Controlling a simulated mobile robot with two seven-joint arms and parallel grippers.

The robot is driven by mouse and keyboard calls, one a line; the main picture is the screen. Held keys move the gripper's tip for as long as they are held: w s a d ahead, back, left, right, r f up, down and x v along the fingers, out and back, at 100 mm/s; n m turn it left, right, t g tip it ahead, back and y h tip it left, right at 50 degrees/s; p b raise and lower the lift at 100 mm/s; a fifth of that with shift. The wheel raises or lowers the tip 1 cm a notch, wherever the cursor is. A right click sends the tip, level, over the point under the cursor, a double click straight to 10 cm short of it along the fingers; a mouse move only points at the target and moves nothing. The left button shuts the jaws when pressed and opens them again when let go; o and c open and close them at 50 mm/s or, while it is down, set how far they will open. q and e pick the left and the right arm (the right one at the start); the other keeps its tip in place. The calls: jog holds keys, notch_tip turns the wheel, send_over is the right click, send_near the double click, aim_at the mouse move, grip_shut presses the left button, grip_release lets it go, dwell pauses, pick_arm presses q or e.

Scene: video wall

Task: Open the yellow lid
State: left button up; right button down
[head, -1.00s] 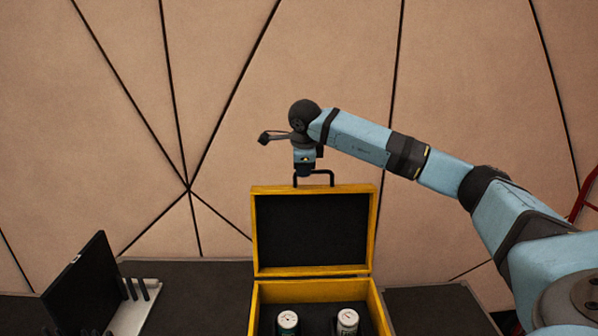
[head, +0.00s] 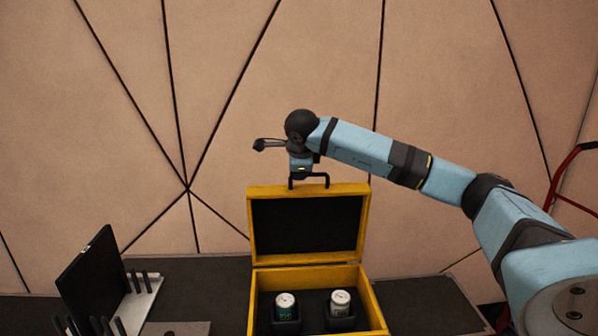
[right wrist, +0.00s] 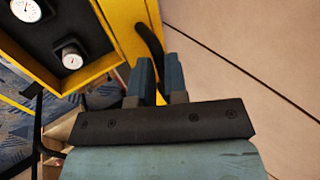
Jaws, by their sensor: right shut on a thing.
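The yellow lid (head: 308,191) stands raised at the back of the yellow case (head: 376,308), its black inner face turned toward me. In the right wrist view the lid's yellow edge (right wrist: 128,32) runs beside the fingers. A black handle (head: 325,179) sticks up from the lid's top edge. It also shows in the right wrist view (right wrist: 148,40), at the fingertips. My right gripper (head: 300,176) points down from above and is shut on this handle. Two gauge-topped canisters (head: 286,307) (head: 340,303) stand in the open case. My left gripper is out of view.
A dark panel (head: 90,275) and a light rack with black pegs (head: 140,300) stand on the dark tabletop (head: 200,275) at the left. A red tubular frame (head: 562,175) shows at the far right. A panelled tan wall is behind.

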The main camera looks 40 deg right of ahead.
jog(key=shift+f, duration=0.1)
jog(key=c, duration=1.2)
grip_release()
jog(key=shift+w+d, duration=0.1)
jog(key=shift+o, duration=0.2)
jog(key=v, duration=1.4)
jog(key=shift+w, duration=0.1)
